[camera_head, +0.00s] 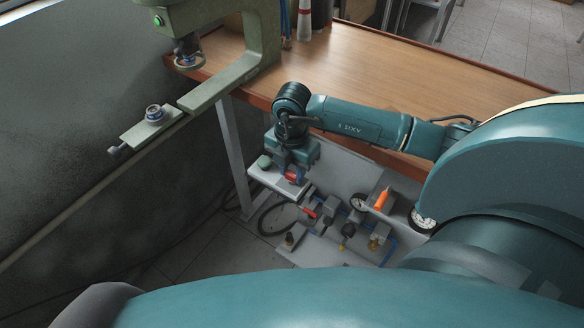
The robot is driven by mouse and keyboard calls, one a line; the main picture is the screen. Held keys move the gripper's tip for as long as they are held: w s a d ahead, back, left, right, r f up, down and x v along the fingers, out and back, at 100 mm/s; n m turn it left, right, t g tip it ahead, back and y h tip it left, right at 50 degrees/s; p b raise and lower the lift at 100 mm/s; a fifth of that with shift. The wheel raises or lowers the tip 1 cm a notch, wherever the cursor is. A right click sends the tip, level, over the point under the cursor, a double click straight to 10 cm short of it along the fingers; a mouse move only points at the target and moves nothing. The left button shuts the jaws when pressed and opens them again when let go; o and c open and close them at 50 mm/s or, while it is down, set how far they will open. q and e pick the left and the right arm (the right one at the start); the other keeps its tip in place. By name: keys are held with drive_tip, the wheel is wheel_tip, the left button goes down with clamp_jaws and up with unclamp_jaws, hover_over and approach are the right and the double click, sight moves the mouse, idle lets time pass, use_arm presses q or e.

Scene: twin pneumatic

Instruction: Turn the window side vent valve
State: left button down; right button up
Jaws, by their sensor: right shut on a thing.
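My right gripper (292,172) points down at the left end of the pneumatic panel, on the window side. Its fingers are shut on a small red valve handle (292,177) above a pale block (270,181). The gripper body hides most of this valve, so the handle's angle is hard to tell. Another red handle (309,212) lies lower on the panel, apart from the gripper. An orange handle (382,199) stands upright on the right part of the panel. My left gripper is not in view.
Two round gauges, one at the right (423,219), and several small fittings and blue tubes crowd the panel (335,250). A wooden table (400,85) stands behind it. A green press (235,60) stands at the upper left by the grey wall (70,130).

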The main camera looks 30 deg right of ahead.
sight(292, 174)
idle(0.4)
drive_tip(key=o, duration=1)
wheel_tip(292, 174, up, 13)
drive_tip(key=shift+r+b, duration=0.15)
drive_tip(key=shift+b, duration=0.2)
